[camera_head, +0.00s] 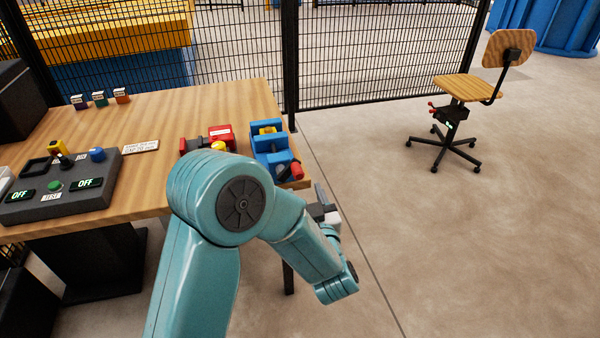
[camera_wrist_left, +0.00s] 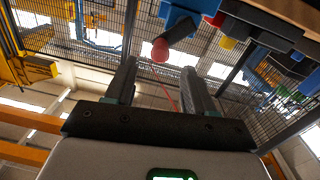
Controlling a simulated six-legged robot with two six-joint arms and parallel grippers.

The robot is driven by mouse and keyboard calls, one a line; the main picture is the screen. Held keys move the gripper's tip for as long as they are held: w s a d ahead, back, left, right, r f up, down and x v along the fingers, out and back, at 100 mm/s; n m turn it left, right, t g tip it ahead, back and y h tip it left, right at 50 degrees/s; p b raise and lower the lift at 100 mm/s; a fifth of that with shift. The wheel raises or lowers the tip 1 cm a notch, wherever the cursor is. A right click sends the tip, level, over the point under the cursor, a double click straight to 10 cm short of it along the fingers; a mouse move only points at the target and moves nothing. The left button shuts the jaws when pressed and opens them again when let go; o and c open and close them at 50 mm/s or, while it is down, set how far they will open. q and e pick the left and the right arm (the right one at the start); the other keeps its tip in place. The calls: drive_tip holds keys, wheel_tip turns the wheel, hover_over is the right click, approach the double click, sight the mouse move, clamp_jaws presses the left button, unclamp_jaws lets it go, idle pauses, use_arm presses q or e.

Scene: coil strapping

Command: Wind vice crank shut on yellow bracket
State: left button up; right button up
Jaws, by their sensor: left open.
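A blue vice (camera_head: 270,152) stands at the right end of the wooden bench, with a small yellow bracket (camera_head: 267,130) between its blocks. Whether the jaws touch the bracket is too small to tell. The vice's red crank knob (camera_head: 297,169) sticks out at its front right. My left gripper (camera_head: 324,208) is just off the bench edge, below and right of the knob, partly hidden by my arm. In the left wrist view the gripper (camera_wrist_left: 158,68) is open and empty. The crank knob (camera_wrist_left: 160,49) appears between and beyond its fingertips, with blue vice parts (camera_wrist_left: 184,20) above it.
A red device (camera_head: 221,134) with a yellow part stands left of the vice, partly behind my arm. A control box (camera_head: 60,190) with two OFF displays is at the bench's left. A mesh fence runs behind; a chair (camera_head: 470,88) stands right on open floor.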

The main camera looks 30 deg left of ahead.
sight(300, 177)
use_arm(q)
drive_tip(key=x, duration=0.7)
drive_tip(key=shift+w+a, duration=0.2)
drive_tip(key=shift+a, duration=0.05)
clamp_jaws()
